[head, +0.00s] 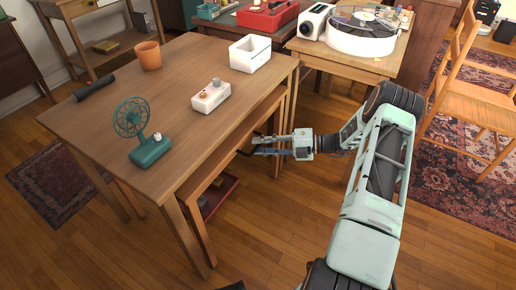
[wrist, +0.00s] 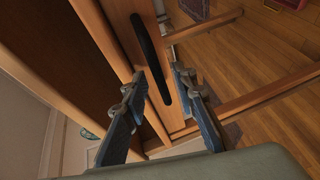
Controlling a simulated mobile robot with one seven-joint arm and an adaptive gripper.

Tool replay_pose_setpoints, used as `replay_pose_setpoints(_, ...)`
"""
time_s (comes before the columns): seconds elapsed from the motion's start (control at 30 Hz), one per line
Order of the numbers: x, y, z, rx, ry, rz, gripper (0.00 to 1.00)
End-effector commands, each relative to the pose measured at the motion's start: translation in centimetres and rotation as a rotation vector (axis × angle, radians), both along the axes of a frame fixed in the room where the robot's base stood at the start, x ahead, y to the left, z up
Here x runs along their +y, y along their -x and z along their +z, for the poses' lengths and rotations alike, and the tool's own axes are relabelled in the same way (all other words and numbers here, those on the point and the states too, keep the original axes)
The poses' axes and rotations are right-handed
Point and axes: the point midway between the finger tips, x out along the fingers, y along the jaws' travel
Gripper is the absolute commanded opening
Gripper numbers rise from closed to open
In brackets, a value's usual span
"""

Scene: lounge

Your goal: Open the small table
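The wooden table (head: 190,125) stands at the left in the head view, with a wooden front panel (head: 236,138) under its top on the side facing my arm. In the wrist view a long black handle (wrist: 151,58) is on a wooden panel (wrist: 126,35). My gripper (head: 258,146) is beside that front, below tabletop height. It is open in the wrist view (wrist: 160,82), with one finger on each side of the handle. I cannot tell whether the fingers touch it. The handle is hard to make out in the head view.
On the tabletop are a green fan (head: 149,153), a white block-shaped item (head: 211,97), a white bin (head: 250,55), an orange pot (head: 149,56) and a dark cylinder (head: 94,87). A turntable (head: 361,34) stands behind; a wooden chair (head: 477,100) is right of my arm.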

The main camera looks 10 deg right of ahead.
Motion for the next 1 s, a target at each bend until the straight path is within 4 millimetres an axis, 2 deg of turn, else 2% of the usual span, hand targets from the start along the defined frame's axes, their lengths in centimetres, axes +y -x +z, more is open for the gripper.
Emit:
replay_pose_setpoints(0.13,1.02,-0.39,-0.26,0.000,0.002,0.001,0.26)
replay_pose_setpoints(0.43,1.17,-0.45,-0.24,0.000,0.002,0.001,0.26)
replay_pose_setpoints(0.67,1.15,-0.45,-0.24,0.001,0.002,0.001,0.01)
replay_pose_setpoints(1.0,1.13,-0.44,-0.25,0.001,0.002,0.001,0.00)
